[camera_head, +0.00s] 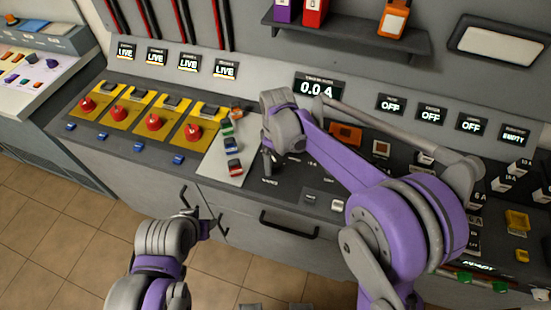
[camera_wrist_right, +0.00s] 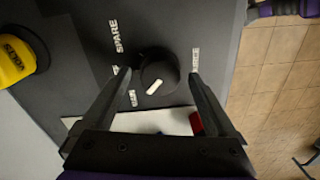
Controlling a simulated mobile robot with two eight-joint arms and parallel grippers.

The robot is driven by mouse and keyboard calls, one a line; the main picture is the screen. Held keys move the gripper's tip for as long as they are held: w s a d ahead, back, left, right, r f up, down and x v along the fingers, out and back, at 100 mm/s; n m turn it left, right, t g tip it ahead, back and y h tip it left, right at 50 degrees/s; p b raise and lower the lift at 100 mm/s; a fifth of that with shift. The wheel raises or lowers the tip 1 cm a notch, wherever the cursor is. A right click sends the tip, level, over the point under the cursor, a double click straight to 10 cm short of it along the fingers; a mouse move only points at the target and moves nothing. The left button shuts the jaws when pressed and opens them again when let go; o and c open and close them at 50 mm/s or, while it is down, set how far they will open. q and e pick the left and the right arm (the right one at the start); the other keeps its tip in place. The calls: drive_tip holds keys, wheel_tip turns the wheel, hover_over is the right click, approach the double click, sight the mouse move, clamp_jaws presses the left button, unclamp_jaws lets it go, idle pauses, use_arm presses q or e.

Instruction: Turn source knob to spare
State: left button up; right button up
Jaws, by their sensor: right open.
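In the right wrist view a round black knob (camera_wrist_right: 160,72) with a short white pointer mark stands on the dark panel. The mark slants toward the lower left of that view. The word SPARE (camera_wrist_right: 116,36) is printed to the upper left of the knob; other labels around it are partly hidden or hard to read. My right gripper (camera_wrist_right: 158,76) is open, with one finger on each side of the knob; contact cannot be told. In the head view my right gripper (camera_head: 268,160) reaches down to the desk and hides the knob.
Several red knobs (camera_head: 153,123) on yellow plates are at the left of the desk. Red and green pieces lie on a pale plate (camera_head: 222,170) beside my right gripper. A yellow VOLTS piece (camera_wrist_right: 16,60) shows in the wrist view. A handle (camera_head: 288,224) sticks out from the desk front.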

drive_tip(key=shift+f, duration=0.15)
drive_tip(key=c, duration=1.4)
drive_tip(key=shift+o, duration=0.2)
